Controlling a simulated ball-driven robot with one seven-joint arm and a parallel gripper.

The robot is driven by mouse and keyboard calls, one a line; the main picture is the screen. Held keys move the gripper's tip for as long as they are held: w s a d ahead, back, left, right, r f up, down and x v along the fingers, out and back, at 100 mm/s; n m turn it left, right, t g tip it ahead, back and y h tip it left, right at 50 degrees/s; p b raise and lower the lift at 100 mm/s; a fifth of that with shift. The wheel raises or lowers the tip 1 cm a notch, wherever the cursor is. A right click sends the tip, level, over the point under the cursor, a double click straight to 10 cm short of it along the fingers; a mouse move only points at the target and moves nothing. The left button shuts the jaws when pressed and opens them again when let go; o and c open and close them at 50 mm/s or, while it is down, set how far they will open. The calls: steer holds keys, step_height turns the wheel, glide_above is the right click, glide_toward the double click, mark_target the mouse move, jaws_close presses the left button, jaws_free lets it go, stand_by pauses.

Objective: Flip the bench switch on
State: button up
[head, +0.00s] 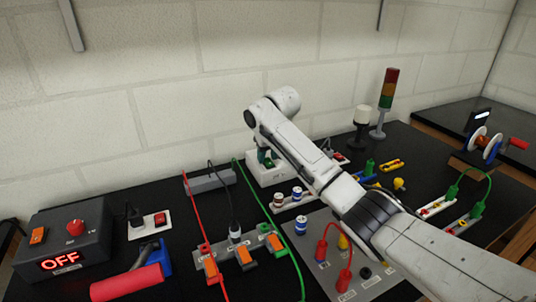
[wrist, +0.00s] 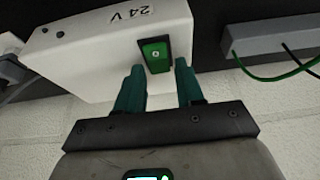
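A white box (wrist: 95,45) marked "24 V" carries a green rocker switch (wrist: 155,52) in a dark surround. In the head view the white box (head: 266,175) stands by the wall, partly hidden by my arm. My gripper (wrist: 160,66) has two teal fingers spread apart with nothing between them. The fingertips lie close to the switch, one on each side of its lower end in the wrist view; I cannot tell whether they touch it. In the head view my gripper (head: 266,158) is over the white box. Which way the rocker is tipped is unclear.
A dark unit (head: 88,232) with a red "OFF" display stands at the left. A grey strip (head: 211,180) with cables lies beside the white box. Red and green cables, connectors and a grey board (head: 318,250) crowd the bench. A signal tower (head: 386,100) stands behind.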

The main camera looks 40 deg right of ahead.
jaws_close()
steer(key=shift+r, duration=0.1)
steer(key=shift+w+r+p, duration=0.1)
steer(key=shift+p, duration=0.4)
steer(key=shift+w+d+g+p, duration=0.1)
steer(key=shift+w+g+p, duration=0.1)
steer(key=shift+g+p, duration=0.45)
steer(key=shift+w+d+f+g+y+b, duration=0.15)
steer(key=shift+f+g+y+b, duration=0.3)
steer(key=shift+b, duration=0.8)
steer(key=shift+r+g+b, duration=0.2)
steer(key=shift+g+b, duration=0.2)
steer(key=shift+b, duration=0.2)
steer(key=shift+o, duration=1.5)
jaws_free()
